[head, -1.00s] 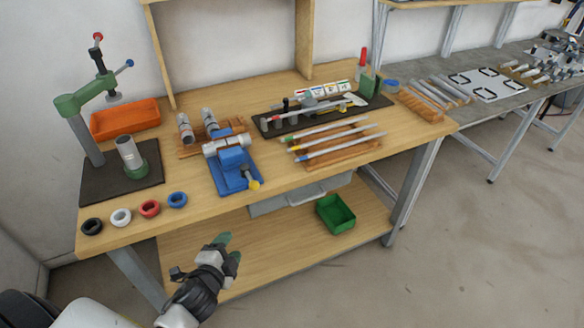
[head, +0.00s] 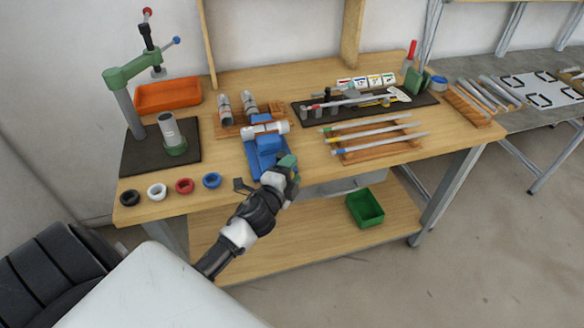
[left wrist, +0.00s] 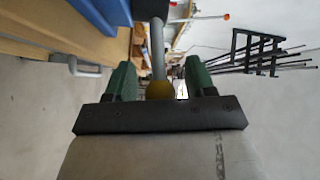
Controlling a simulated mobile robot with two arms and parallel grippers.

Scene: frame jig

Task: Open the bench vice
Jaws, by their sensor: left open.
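The blue bench vice (head: 266,150) stands at the front edge of the wooden bench, with a pale cylindrical part (head: 265,129) lying across its top. My left gripper (head: 287,168) is at the vice's front end and hides its handle in the head view. In the left wrist view, the grey handle bar (left wrist: 157,45) with its yellow knob (left wrist: 160,90) lies between the two green fingers of my left gripper (left wrist: 160,72). The fingers are open, with gaps on both sides of the bar. My right gripper is not in view.
Several coloured rings (head: 184,186) lie along the front edge, left of the vice. A green press (head: 130,72) stands at the back left. A wooden rack of rods (head: 372,142) lies to the right. A green bin (head: 365,208) sits on the lower shelf.

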